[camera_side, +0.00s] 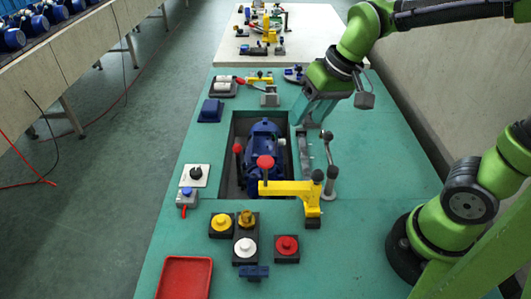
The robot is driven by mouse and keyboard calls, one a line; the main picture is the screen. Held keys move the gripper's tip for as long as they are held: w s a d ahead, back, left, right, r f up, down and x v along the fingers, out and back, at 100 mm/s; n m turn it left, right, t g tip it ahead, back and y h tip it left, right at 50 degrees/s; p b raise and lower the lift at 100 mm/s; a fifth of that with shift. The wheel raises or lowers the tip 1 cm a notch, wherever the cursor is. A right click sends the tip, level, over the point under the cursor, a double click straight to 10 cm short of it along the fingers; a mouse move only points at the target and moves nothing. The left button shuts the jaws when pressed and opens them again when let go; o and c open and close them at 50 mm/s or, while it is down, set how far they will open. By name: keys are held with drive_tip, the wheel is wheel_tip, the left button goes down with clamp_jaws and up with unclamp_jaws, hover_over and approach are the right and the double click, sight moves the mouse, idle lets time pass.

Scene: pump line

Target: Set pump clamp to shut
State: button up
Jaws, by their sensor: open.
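The blue pump (263,148) sits in a dark rectangular recess in the teal bench. A yellow clamp (305,190) stands at the recess's near right corner. Its yellow arm reaches left over the near end of the recess, with a red knob at the left end. A black-knobbed handle (318,176) and a grey lever (332,172) rise by its right end. Whether the clamp presses on the pump is unclear. My gripper (308,116) is open above the recess's far right side, apart from the clamp. Its fingertips are small and hard to make out.
Yellow, white and red round buttons (246,247) and a red tray (185,278) are at the near side. A smaller yellow clamp (260,79) and a blue block (210,110) lie beyond. A grey rail (305,155) borders the recess. The bench's right side is clear.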

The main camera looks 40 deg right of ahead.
drive_tip(key=shift+s+d+r+t, duration=0.25)
drive_tip(key=shift+s+r+t, duration=0.15)
drive_tip(key=shift+s+r, duration=0.5)
drive_tip(key=shift+f, duration=0.15)
drive_tip(key=s+d+r+m+t, duration=0.1)
drive_tip(key=s+t, duration=0.1)
drive_tip(key=s, duration=0.3)
drive_tip(key=shift+s+d+r, duration=0.25)
drive_tip(key=shift+d+r, duration=0.05)
drive_tip(key=shift+r, duration=0.1)
